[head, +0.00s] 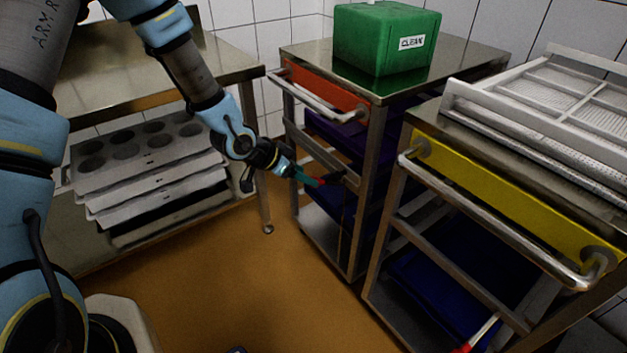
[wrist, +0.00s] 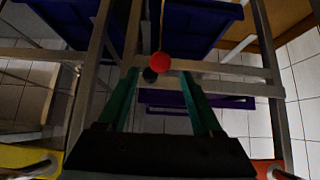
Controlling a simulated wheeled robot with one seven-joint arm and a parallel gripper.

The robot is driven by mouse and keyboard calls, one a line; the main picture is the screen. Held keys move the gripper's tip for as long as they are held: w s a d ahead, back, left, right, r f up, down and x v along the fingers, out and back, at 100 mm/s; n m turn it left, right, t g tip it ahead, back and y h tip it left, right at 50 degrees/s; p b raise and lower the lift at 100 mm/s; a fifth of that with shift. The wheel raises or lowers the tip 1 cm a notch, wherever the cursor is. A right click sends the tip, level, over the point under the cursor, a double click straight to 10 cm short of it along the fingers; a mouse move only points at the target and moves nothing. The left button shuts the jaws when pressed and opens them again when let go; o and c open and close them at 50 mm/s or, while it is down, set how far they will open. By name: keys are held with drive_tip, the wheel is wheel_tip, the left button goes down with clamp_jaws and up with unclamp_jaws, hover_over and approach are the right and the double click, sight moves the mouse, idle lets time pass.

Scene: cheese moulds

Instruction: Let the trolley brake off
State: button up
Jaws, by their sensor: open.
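The trolley with the orange-red front panel (head: 325,91) stands in the middle of the head view. A small red knob (head: 321,183) shows at its side, by the frame rails. My gripper (head: 306,178) reaches toward it from the left, with its fingertips close to the knob. In the wrist view the round red knob (wrist: 158,61) lies between or just beyond the tips of my gripper (wrist: 160,76). Its teal fingers are spread apart, with a gap on each side of the knob. A dark round part sits beside the knob. Whether a finger touches the knob, I cannot tell.
A green box (head: 385,40) marked CLEAN stands on that trolley. A yellow-panelled trolley (head: 500,195) at right carries grey moulds (head: 560,85) and has its own red-ended lever (head: 462,349). A steel table (head: 150,80) with stacked mould trays (head: 150,160) stands left. Floor between is clear.

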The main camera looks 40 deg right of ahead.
drive_tip(key=shift+v, duration=1.1)
